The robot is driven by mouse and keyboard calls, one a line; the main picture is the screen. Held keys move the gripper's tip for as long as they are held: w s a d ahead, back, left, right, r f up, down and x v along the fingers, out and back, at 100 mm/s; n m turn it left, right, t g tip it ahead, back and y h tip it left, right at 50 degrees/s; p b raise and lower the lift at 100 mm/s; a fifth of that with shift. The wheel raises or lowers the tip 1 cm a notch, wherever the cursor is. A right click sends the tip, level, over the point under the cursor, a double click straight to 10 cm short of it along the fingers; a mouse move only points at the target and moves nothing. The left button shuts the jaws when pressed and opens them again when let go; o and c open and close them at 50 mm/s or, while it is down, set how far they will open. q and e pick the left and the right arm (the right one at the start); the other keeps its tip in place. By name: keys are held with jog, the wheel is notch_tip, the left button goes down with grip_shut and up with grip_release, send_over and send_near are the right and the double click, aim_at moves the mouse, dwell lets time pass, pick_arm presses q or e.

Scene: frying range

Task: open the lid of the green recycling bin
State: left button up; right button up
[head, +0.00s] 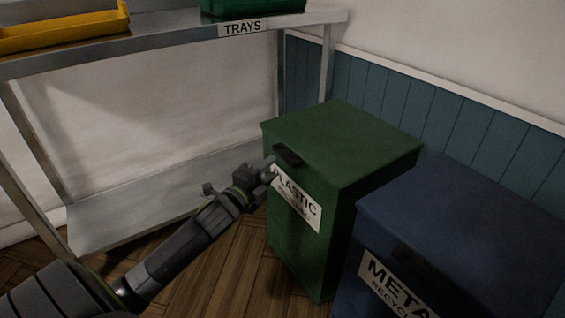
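The green recycling bin (300,235) stands on the floor right of centre, with a white label reading "PLASTIC". Its green lid (345,143) is down flat on the bin. A dark handle (287,155) sits at the lid's front edge. My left gripper (270,167) reaches in from the lower left, with its tip at the bin's front, just below and left of the handle. It overlaps the label's left end in the picture. I cannot tell whether it touches the bin, or whether its fingers are apart. My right gripper is not in view.
A blue bin (465,220) labelled "METAL" stands close on the right, its lid down. A metal shelf unit (150,210) marked "TRAYS" stands at left, holding a yellow tray (65,38) and a green tray (250,8). A panelled wall is behind the bins.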

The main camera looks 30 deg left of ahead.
aim_at(283, 158)
pick_arm(q)
jog(key=w+b, duration=0.1)
jog(key=w, duration=0.5)
jog(key=shift+w+b, duration=0.4)
grip_shut()
